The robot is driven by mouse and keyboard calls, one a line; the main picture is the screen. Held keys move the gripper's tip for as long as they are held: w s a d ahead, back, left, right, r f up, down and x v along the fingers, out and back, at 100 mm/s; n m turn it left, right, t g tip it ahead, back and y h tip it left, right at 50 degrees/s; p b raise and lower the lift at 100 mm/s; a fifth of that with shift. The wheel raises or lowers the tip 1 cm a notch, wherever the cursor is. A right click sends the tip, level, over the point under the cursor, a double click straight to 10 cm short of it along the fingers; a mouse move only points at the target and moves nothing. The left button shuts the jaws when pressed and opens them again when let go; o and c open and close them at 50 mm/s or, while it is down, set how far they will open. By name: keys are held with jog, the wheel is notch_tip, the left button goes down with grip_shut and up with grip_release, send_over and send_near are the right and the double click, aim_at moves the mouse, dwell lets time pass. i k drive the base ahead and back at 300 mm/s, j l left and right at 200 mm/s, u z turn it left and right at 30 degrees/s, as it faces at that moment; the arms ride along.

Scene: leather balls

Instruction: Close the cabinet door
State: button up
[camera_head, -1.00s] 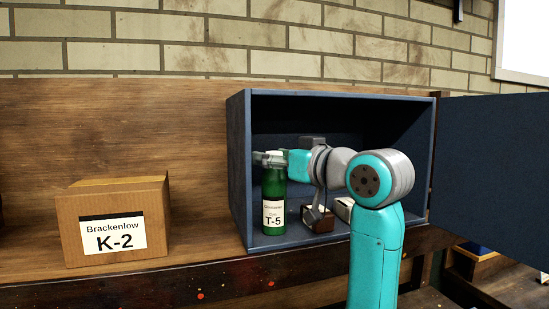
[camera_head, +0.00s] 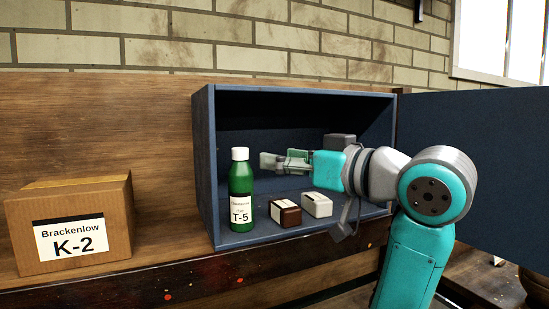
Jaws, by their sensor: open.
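The dark blue cabinet (camera_head: 205,165) stands on a wooden surface with its front open. Its door (camera_head: 475,165) is swung wide open to the right, beyond my arm. My gripper (camera_head: 268,161) is open and empty, pointing left in front of the cabinet opening. Its fingers appear just right of the green bottle (camera_head: 241,185) labelled T-5. The bottle stands upright at the left of the cabinet, apart from the fingers. My teal and grey arm covers part of the opening's right side and the lower part of the door.
A brown box (camera_head: 286,213) and a white box (camera_head: 317,204) sit on the cabinet floor. A grey box (camera_head: 339,141) shows farther right, partly hidden by my arm. A cardboard box (camera_head: 70,225) labelled K-2 stands left of the cabinet.

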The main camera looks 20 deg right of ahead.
aim_at(503, 132)
jog(key=k+l, duration=0.3)
jog(key=k, duration=0.15)
jog(key=k+l, duration=0.3)
jog(key=k, duration=0.2)
